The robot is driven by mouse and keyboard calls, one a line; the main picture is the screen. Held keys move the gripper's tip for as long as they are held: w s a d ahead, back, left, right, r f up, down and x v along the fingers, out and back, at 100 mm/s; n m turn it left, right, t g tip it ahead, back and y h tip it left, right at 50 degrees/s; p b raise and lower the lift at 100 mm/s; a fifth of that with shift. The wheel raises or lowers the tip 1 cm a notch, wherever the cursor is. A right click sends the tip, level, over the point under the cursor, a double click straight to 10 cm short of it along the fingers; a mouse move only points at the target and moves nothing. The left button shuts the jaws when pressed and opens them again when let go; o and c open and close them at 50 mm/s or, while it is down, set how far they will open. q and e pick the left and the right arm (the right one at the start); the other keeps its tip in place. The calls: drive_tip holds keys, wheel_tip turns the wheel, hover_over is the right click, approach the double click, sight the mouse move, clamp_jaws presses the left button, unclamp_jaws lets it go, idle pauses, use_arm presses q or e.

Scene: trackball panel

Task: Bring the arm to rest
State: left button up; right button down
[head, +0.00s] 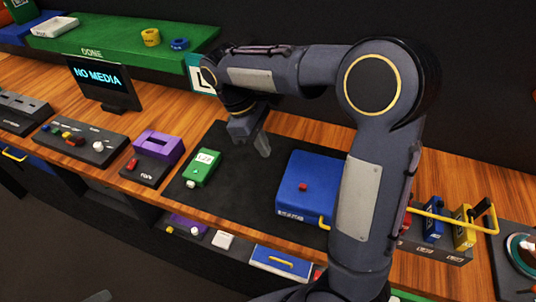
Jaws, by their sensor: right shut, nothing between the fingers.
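My right arm reaches in from the lower right and bends over the wooden bench. My right gripper (263,146) points down over the dark mat (228,215), between the green device and the blue box. Its fingers are together with nothing between them. Whether the fingertips touch the mat cannot be told. My left gripper does not show.
A green device (203,167) and a blue box (309,183) sit on the mat, close to my gripper. A purple-topped unit (158,147) and a "NO MEDIA" screen (103,82) stand to the left. A green shelf (120,42) runs along the back.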

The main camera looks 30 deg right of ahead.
idle(0.5)
drive_tip(key=s+a+m+t+y, duration=0.3)
drive_tip(key=s+m+t+y, duration=0.3)
drive_tip(key=s, duration=1.1)
drive_tip(key=m+t, duration=0.2)
drive_tip(key=m, duration=0.1)
drive_tip(key=shift+s+f+m+t+y, duration=0.4)
drive_tip(key=shift+a, duration=0.1)
